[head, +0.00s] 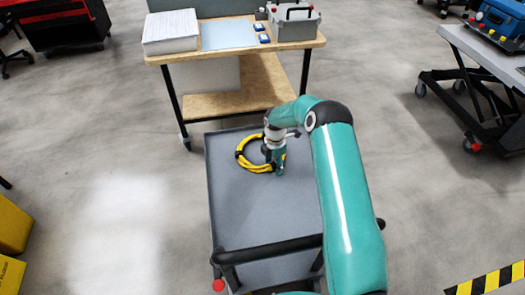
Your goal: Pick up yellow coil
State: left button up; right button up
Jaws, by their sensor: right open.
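The yellow coil (243,162) lies on the grey top of a cart (235,215). Its ring has dark bands, and its right side is partly hidden by my gripper. My right gripper (277,171) points down over the right side of the coil, its jaws open. I cannot tell whether a finger touches the coil. My left gripper is not in view.
The cart has a black handle bar (270,248) at its near edge. A wooden workbench (235,50) with a paper stack (170,30) and a grey box (293,24) stands behind it. A lift table (490,55) stands at right. The cart top's near left is clear.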

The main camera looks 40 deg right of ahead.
grip_shut()
dwell(0.3)
jog(key=shift+r, duration=0.1)
